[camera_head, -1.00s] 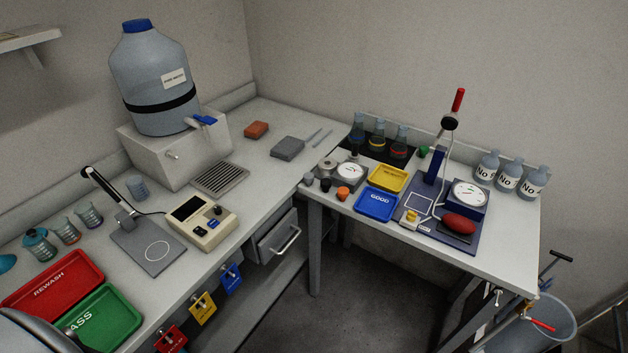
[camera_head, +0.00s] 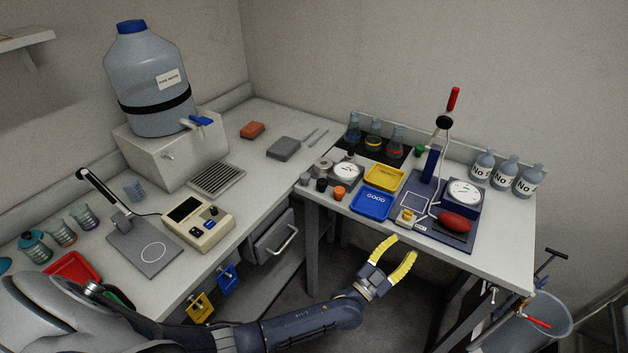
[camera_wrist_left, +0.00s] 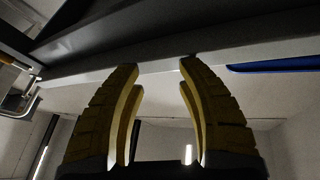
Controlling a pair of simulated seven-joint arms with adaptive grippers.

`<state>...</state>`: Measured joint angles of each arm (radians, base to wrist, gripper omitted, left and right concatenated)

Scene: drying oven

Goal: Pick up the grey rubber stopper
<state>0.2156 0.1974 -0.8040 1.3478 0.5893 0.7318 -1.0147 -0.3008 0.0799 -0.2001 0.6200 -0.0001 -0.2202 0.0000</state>
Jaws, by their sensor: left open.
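A small grey stopper (camera_head: 305,178) stands at the left front corner of the right-hand table, beside a black stopper (camera_head: 321,184) and an orange one (camera_head: 339,192). My left gripper (camera_head: 401,247) is open and empty, with yellow fingers, in front of the table's front edge and below the tabletop in the picture. It is apart from the stoppers, to their lower right. In the left wrist view the open fingers (camera_wrist_left: 159,66) point at the table edge, and no stopper shows. My right gripper is not in view.
A blue tray (camera_head: 373,204) and a yellow tray (camera_head: 384,178) lie right of the stoppers. A stand with a red-tipped lever (camera_head: 431,165) rises further right. The drawer handle (camera_head: 281,242) sticks out below the left bench.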

